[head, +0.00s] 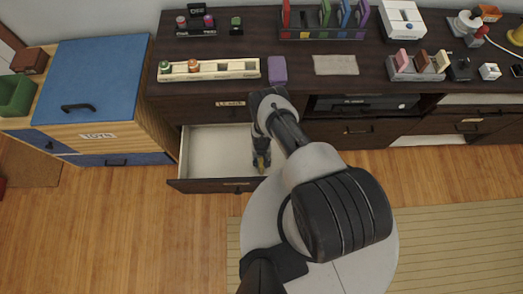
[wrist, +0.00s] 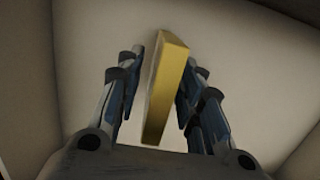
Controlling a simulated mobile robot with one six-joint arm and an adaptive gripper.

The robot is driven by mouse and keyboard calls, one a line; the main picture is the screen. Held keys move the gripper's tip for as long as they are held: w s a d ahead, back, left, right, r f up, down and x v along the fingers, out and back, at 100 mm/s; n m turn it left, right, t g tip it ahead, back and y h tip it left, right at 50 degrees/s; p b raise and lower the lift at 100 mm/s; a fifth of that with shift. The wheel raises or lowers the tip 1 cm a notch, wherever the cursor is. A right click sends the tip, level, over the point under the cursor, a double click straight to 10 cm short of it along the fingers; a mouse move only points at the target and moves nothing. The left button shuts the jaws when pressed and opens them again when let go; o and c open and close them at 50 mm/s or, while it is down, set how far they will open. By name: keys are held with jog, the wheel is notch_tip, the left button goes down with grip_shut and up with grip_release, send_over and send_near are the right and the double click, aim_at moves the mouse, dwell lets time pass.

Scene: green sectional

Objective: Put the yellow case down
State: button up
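The yellow case (wrist: 165,90) shows in the wrist view as a narrow, slightly slanted yellow block between my two fingers. My gripper (wrist: 160,85) is open around it, with strips of pale drawer floor visible between the case and the fingers. In the head view my gripper (head: 261,158) points down into the open drawer (head: 213,184), at its right part. Only a small bit of the yellow case (head: 261,165) shows there, at the fingertips. The case appears to be in the drawer; its contact with the floor is hard to make out.
The drawer is otherwise empty where visible. Above it, the dark counter (head: 290,58) holds a cream rack (head: 208,69), a purple block (head: 277,70) and a grey mat (head: 336,65). A blue-topped cabinet (head: 95,75) stands left.

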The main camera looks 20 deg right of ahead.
jog(key=r+p, duration=0.1)
jog(key=r, duration=0.3)
jog(key=w+r+p, duration=0.1)
jog(key=r+p, duration=0.1)
jog(key=r, duration=0.2)
jog(key=r+p, duration=0.2)
jog(key=r, duration=0.2)
jog(key=shift+w+d+r, duration=0.15)
jog(key=shift+w+d, duration=0.05)
jog(key=shift+d, duration=0.05)
